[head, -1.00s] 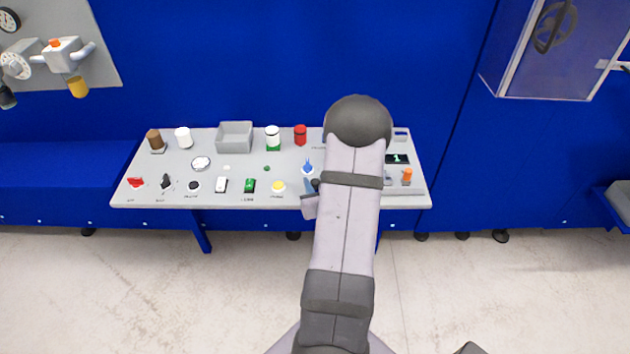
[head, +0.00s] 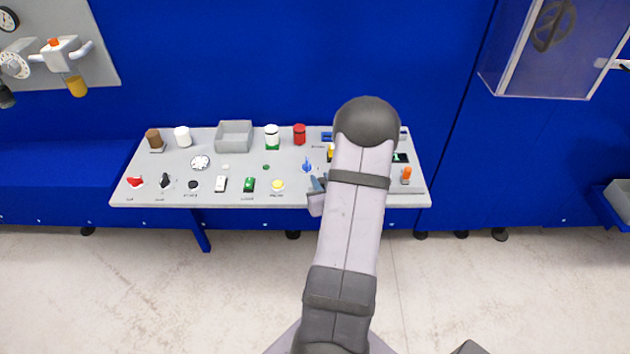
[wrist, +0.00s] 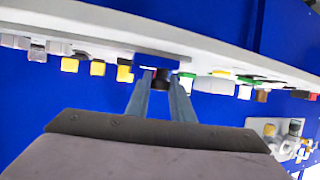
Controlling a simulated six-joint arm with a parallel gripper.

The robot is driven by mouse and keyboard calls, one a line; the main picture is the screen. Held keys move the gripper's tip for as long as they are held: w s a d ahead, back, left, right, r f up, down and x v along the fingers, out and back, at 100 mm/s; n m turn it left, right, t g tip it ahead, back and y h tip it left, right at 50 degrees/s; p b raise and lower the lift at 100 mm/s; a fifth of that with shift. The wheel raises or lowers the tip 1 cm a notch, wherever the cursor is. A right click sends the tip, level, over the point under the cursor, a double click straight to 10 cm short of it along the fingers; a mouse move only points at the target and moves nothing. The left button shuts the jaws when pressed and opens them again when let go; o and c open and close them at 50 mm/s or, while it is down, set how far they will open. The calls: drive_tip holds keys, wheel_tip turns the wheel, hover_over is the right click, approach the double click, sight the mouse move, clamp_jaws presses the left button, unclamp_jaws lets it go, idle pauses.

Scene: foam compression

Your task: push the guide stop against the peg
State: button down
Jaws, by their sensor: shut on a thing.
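My gripper (wrist: 161,84) is shut on a small dark piece (wrist: 161,76) between its two fingertips in the wrist view. A blue strip (wrist: 157,61) lies just beyond that piece, against the pale panel. I cannot tell whether the dark piece is the guide stop, and I cannot pick out the peg. In the head view my gripper (head: 317,186) shows only in part at the left side of my arm, over the front part of the panel. My arm hides the panel area behind it.
The grey panel (head: 222,172) carries several knobs and buttons, a grey bin (head: 234,134), a red cylinder (head: 299,133) and a pointed blue part (head: 307,165) near my gripper. A yellow piece (head: 331,152) and an orange knob (head: 406,173) stand close to my arm.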

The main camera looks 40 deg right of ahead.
drive_tip(key=s+d, duration=1.1)
drive_tip(key=c, duration=1.8)
unclamp_jaws()
drive_tip(key=shift+w, duration=0.1)
drive_tip(key=shift+a, duration=0.1)
drive_tip(key=shift+b+v, duration=0.45)
drive_tip(key=shift+v, duration=3.25)
